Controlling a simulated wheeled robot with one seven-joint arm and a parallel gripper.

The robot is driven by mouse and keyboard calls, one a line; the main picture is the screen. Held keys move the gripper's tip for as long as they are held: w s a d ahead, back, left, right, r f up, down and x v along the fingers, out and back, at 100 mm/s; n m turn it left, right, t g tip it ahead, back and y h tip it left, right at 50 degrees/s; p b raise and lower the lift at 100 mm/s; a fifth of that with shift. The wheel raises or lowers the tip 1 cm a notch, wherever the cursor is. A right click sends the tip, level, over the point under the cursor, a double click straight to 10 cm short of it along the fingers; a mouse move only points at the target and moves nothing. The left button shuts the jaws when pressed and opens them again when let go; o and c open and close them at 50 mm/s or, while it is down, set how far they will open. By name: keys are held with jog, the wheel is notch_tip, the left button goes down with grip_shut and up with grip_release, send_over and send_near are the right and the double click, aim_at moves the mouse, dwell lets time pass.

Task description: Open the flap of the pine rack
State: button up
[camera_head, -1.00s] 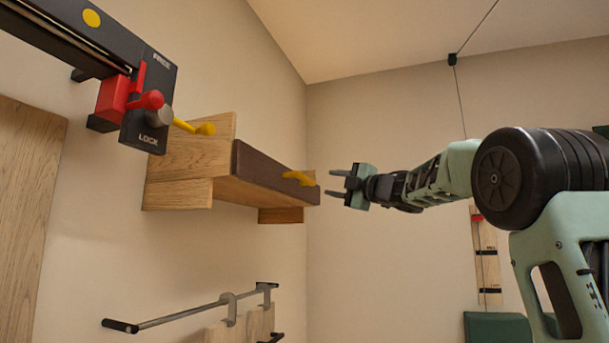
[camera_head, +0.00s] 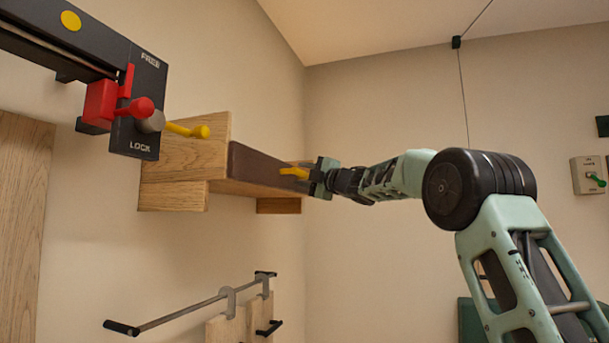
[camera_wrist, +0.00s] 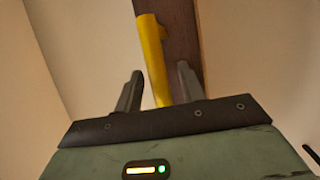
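The pine rack (camera_head: 186,160) is fixed high on the left wall. Its dark brown flap (camera_head: 250,168) forms the front face and looks closed. A yellow handle (camera_head: 294,173) sits at the flap's right end. My gripper (camera_head: 308,178) is right at the handle. In the wrist view the yellow handle (camera_wrist: 151,60) runs down between the two spread fingers of my gripper (camera_wrist: 158,92), with the brown flap (camera_wrist: 182,40) behind it. Gaps show between the handle and the fingers, wider on the right. Whether the fingertips reach past the handle is hard to tell.
A black rail with a FREE/LOCK plate (camera_head: 140,105), red lever (camera_head: 140,107) and yellow-tipped rod (camera_head: 188,130) is on the wall left of the rack. A metal bar (camera_head: 190,310) with hanging boards is below. A switch box (camera_head: 589,175) is on the far right wall.

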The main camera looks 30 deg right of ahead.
grip_shut()
jog(key=shift+f, duration=0.1)
